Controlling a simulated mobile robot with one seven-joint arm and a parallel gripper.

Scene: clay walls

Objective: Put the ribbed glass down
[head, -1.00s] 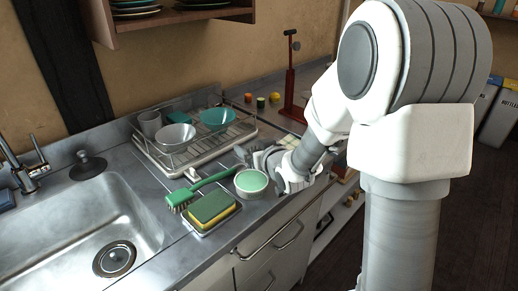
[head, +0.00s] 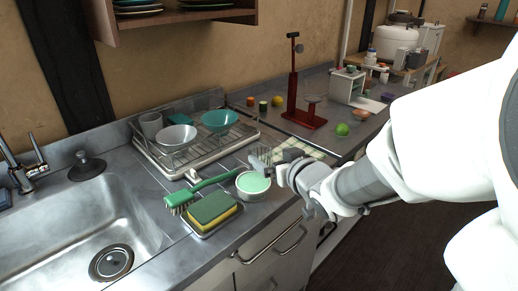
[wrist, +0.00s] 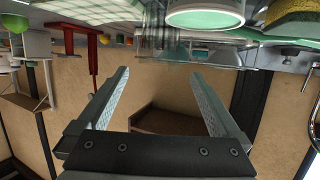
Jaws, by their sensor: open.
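The ribbed glass (wrist: 157,32) shows as a clear, vertically lined shape at the top of the wrist view, where the picture is upside down. It appears to stand on the counter, beyond the open fingers and apart from them. In the head view, a greyish ribbed shape just left of the fingertips looks like the same glass (head: 263,157), partly hidden by my gripper. My gripper (head: 281,162) is at the counter's front edge, beside a white pot with green contents (head: 253,185). In the wrist view, the fingers of my gripper (wrist: 160,75) are wide apart with nothing between them.
A green brush (head: 205,187) and a green-yellow sponge (head: 213,210) lie left of the pot, near the sink (head: 75,235). A dish rack (head: 180,160) with bowls stands behind. A red stand (head: 296,100) and a green ball (head: 342,129) are farther right on the counter.

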